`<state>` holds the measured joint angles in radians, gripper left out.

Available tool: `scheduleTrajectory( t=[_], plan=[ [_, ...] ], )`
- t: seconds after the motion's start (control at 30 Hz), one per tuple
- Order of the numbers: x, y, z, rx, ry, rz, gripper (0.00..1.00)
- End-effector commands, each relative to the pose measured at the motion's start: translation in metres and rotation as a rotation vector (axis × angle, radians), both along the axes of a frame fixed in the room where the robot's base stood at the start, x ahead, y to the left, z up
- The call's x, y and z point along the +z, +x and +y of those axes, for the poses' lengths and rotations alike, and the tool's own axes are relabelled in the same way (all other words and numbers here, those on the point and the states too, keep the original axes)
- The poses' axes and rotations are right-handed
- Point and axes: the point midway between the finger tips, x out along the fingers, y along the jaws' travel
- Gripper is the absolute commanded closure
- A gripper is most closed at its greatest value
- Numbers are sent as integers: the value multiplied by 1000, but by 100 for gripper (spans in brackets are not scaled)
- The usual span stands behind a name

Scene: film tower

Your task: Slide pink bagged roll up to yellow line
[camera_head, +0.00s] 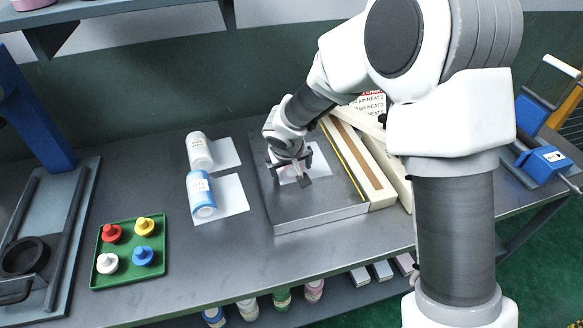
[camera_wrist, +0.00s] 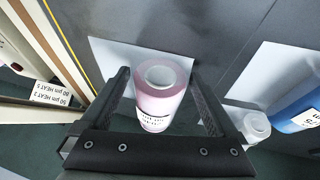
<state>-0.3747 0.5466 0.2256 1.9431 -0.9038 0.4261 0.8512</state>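My gripper (camera_wrist: 160,84) is open, with one finger on each side of the roll; narrow gaps seem to show at both sides. In the head view my gripper (camera_head: 288,172) is low over the grey raised plate (camera_head: 310,212) and hides most of the roll. The yellow line (camera_head: 347,162) runs along the plate's right side, beside the cream sealer bar. In the wrist view the yellow line (camera_wrist: 66,42) is to the left of the roll, apart from it.
A white roll (camera_head: 199,151) and a blue roll (camera_head: 201,194) lie on sheets left of the plate. A green tray (camera_head: 129,252) holds coloured knobbed pieces. The cream sealer (camera_head: 372,168) borders the plate on the right. The plate's front part is clear.

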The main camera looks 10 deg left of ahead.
Motion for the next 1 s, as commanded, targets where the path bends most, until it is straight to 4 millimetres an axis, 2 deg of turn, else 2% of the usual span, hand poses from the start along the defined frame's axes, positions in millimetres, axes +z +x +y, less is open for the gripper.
scheduleTrajectory(
  t=[0.03,0.07,0.47,0.63,1.0],
  plan=[
    [0,0,0,0,0,0,16],
    [0,0,0,0,0,0,22],
    [0,0,0,0,0,0,94],
    [0,1,-3,-1,-1,0,94],
    [1,11,-23,-2,1,0,94]
  ],
)
